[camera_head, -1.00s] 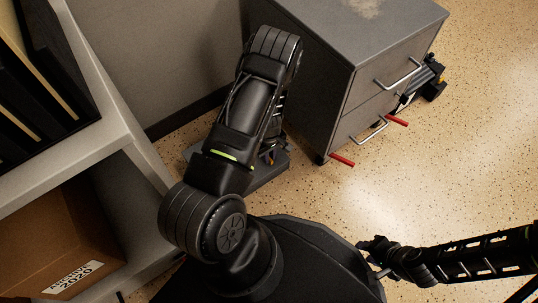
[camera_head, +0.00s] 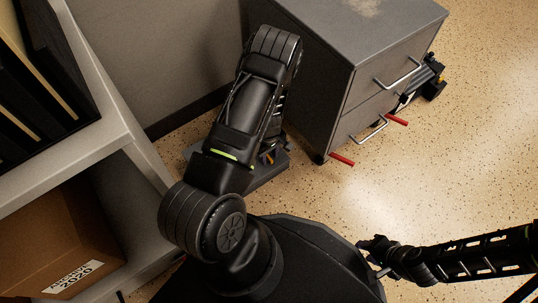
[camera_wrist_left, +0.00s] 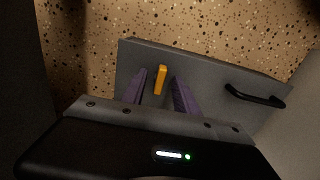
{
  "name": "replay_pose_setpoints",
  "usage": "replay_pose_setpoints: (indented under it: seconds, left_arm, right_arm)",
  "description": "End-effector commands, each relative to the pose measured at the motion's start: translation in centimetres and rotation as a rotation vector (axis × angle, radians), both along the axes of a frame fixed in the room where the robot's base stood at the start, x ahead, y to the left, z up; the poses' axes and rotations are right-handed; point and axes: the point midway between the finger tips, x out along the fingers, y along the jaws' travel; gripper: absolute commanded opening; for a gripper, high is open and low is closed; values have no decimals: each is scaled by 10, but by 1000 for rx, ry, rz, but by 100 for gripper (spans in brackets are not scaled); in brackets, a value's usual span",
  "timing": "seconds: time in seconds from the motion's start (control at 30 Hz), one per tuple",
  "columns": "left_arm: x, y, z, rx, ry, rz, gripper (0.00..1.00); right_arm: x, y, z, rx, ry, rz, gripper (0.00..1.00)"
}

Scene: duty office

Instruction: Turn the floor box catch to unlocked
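The floor box (camera_head: 262,178) is a low grey box on the floor, partly hidden behind my left arm in the head view. In the left wrist view its grey lid (camera_wrist_left: 225,78) has a black handle (camera_wrist_left: 255,96) on the right and an upright orange catch (camera_wrist_left: 160,80). My left gripper (camera_wrist_left: 159,77) is open, with one purple finger on each side of the catch. Gaps show on both sides, so it is not gripped. In the head view my left arm hides most of this gripper. My right gripper (camera_head: 374,249) is away at the lower right, its fingers unclear.
A grey drawer cabinet (camera_head: 335,75) stands just beyond the floor box, with red bars (camera_head: 342,159) sticking out low. A shelf unit (camera_head: 120,140) with a cardboard box (camera_head: 50,235) is at the left. Speckled floor (camera_head: 460,160) at the right is mostly clear.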

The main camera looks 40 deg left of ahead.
Motion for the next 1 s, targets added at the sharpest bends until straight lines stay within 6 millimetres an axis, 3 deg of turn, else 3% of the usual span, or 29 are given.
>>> replay_pose_setpoints:
  seconds: [0.23,0.63,1.0]
  left_arm:
    - [1,0,13,1,-1,0,36]
    - [0,0,73,0,-1,0,36]
    - [0,0,78,0,0,0,36]
  right_arm:
    - [-1,0,7,1,3,1,36]
    - [-5,-1,37,3,14,7,36]
    - [-6,-1,37,3,17,8,36]
